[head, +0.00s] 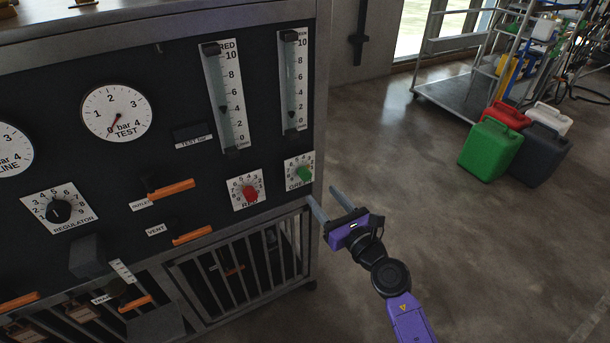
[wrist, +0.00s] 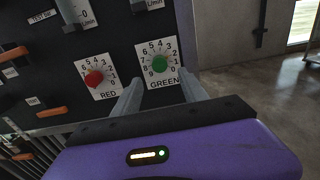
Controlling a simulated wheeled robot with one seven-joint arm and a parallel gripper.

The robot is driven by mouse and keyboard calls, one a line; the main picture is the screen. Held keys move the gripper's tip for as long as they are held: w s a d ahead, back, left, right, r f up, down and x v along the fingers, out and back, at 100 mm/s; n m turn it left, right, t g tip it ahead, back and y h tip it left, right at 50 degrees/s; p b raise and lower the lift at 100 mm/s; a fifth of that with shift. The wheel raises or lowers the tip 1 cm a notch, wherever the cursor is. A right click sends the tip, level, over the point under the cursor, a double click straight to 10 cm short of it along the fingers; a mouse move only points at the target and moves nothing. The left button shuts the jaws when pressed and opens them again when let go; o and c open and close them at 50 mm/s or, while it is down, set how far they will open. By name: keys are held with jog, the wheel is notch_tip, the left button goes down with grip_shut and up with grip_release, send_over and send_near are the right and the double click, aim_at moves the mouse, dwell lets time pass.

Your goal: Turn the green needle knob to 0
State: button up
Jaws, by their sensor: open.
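The green needle knob (head: 303,174) sits on a white numbered dial plate marked GREEN (wrist: 163,84), near the panel's right edge. The knob also shows in the wrist view (wrist: 159,63). I cannot make out where its pointer sits. My gripper (head: 327,199) is open and empty, to the lower right of the knob in the head view. In the wrist view its two fingers (wrist: 160,88) reach toward the panel, one on each side below the green knob, apart from it. The green flow tube (head: 293,80) stands above, with its dark float low on the scale.
The red needle knob (head: 250,192) with its own dial is just left of the green one. Orange-handled valves (head: 171,189), a regulator knob (head: 59,211) and gauges fill the panel's left. A barred cage (head: 245,265) lies below. Open floor (head: 400,150) is to the right; jerrycans (head: 491,148) stand farther off.

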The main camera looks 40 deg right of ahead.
aim_at(307, 177)
jog(key=shift+x, duration=4.5)
grip_shut()
